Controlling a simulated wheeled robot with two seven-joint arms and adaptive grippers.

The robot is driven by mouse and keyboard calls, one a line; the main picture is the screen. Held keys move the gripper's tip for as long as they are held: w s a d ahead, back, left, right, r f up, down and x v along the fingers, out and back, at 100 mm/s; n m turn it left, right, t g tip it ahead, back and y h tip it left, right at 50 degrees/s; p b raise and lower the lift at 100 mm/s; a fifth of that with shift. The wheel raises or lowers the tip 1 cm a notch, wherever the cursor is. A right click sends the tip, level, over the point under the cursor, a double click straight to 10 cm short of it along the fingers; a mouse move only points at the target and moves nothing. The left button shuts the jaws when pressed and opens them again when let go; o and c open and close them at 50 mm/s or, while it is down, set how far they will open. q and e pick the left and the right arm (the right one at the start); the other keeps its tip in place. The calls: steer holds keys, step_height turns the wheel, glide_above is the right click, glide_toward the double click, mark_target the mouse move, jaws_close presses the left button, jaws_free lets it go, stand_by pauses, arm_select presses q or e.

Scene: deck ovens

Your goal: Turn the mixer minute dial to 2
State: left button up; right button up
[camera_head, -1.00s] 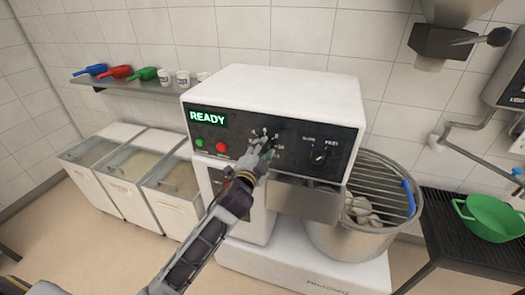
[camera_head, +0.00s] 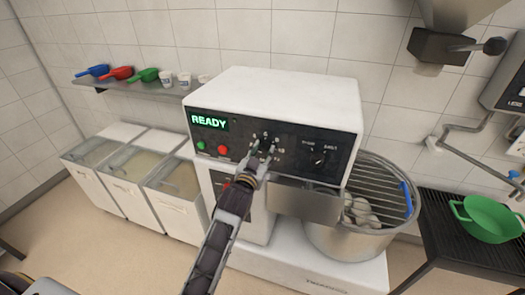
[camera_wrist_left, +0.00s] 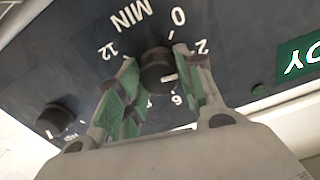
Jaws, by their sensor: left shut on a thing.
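The mixer (camera_head: 290,92) has a dark front panel with a lit READY display. The black minute dial (camera_wrist_left: 157,70) sits under the MIN label in the left wrist view. Its white mark points down and right in that view, between the 2 and the 6, toward a part of the scale hidden by a finger. My left gripper (camera_head: 264,148) is at the panel, its green-padded fingers on either side of the dial (camera_wrist_left: 162,85), shut on it. In the head view the fingers mostly hide the dial.
A second dial (camera_head: 318,157) sits right of the minute dial. Green (camera_head: 201,145) and red (camera_head: 223,150) buttons are to its left. A wire guard (camera_head: 375,180) covers the bowl at lower right. Bins (camera_head: 170,205) stand at left, a green colander (camera_head: 490,218) at far right.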

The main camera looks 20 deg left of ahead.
arm_select(q)
steer(key=shift+f+n+p, duration=0.1)
steer(key=shift+n+p, duration=0.2)
steer(key=shift+n, duration=0.5)
steer(key=o, duration=1)
steer(key=shift+s, duration=0.15)
steer(key=s, duration=1.1)
steer(key=shift+s+a, duration=0.25)
steer(key=shift+s, duration=0.05)
stand_by(0.6)
